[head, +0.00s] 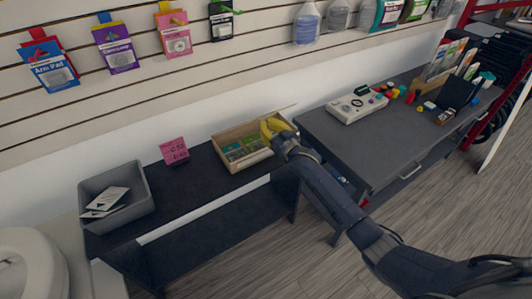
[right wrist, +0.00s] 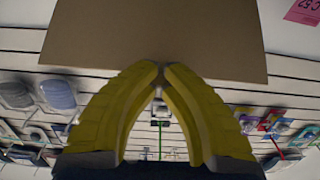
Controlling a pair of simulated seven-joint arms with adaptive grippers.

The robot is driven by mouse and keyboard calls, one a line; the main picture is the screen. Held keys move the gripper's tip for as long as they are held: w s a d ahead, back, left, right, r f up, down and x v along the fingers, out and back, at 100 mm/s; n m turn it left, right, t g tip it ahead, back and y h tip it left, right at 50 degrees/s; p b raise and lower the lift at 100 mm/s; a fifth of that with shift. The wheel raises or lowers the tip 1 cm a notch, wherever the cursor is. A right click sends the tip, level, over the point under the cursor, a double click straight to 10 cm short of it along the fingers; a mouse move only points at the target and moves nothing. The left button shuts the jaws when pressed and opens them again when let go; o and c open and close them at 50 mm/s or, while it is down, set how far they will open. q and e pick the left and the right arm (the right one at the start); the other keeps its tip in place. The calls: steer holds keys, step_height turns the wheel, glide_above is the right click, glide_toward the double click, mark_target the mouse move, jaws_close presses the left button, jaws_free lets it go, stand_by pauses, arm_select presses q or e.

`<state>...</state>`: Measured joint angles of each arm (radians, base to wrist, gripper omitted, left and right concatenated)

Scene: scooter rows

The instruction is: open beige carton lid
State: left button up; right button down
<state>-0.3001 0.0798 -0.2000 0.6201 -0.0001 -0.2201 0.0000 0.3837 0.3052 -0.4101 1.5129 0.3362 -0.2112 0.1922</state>
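The beige carton (head: 232,165) stands on the black bench, its top open and several small green packs showing inside. Its lid (right wrist: 150,35) shows as a flat brown panel in the right wrist view; in the head view it is hard to make out behind my gripper. My right gripper (head: 270,127) has yellow fingers and is at the carton's right back part. In the right wrist view its fingertips (right wrist: 160,67) come together and overlap the panel's lower edge; whether they touch it I cannot tell. I see nothing held between them. My left gripper is not in view.
A grey bin (head: 120,185) with white cards stands at the bench's left end. A pink price sign (head: 174,151) stands between bin and carton. A grey table (head: 345,140) with a white control box (head: 357,104) is at the right. Packaged goods hang on the slatted wall.

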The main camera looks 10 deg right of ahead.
steer(key=shift+w, duration=0.1)
steer(key=shift+r+x, duration=0.2)
steer(key=shift+x, duration=0.6)
steer(key=shift+r+x, duration=0.2)
steer(key=shift+x, duration=0.6)
steer(key=shift+r+x, duration=0.2)
steer(key=shift+x, duration=0.55)
steer(key=shift+w+a, duration=0.1)
steer(key=shift+w, duration=0.05)
steer(key=shift+x, duration=2.3)
steer(key=shift+w+r, duration=0.1)
steer(key=shift+x, duration=1.95)
steer(key=shift+w+a, duration=0.1)
